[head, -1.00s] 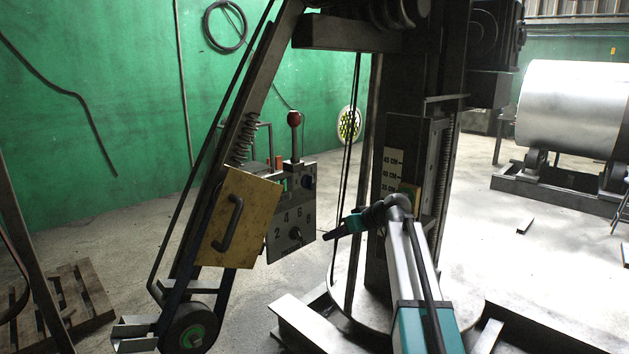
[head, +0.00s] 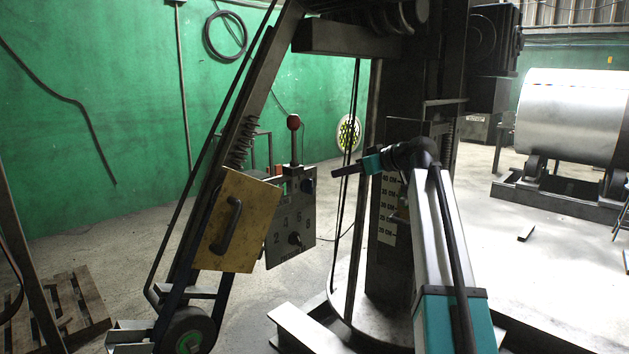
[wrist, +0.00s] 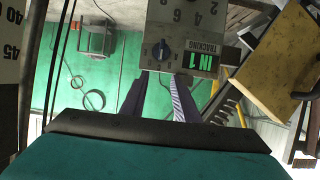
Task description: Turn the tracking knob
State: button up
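The grey control panel (head: 276,251) hangs on the slanted arm of the machine, left of my gripper (head: 340,172) in the head view. Its upper dark knob (head: 308,186) is near the right edge; another knob (head: 295,238) is lower down, below the numbers. In the upside-down wrist view, the tracking knob (wrist: 161,51) sits beside a TRACKING label and a green display reading IN 1. My gripper (wrist: 168,82) points at the panel. It looks slightly open and empty. In the head view it is right of the upper knob and appears apart from it.
A lever with a red ball (head: 293,122) rises from the panel top. A yellow box (head: 240,218) with a handle is left of the panel. The machine column with a centimetre scale (head: 389,209) stands close behind my arm.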

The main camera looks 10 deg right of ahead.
aim_at(309, 186)
jog(key=shift+w+a+f, duration=0.1)
jog(key=shift+w, duration=0.05)
jog(key=p+x, duration=0.1)
jog(key=x, duration=1.2)
jog(key=shift+w+a+f+p, duration=0.15)
jog(key=shift+w+p, duration=0.05)
jog(key=shift+p, duration=0.2)
grip_shut()
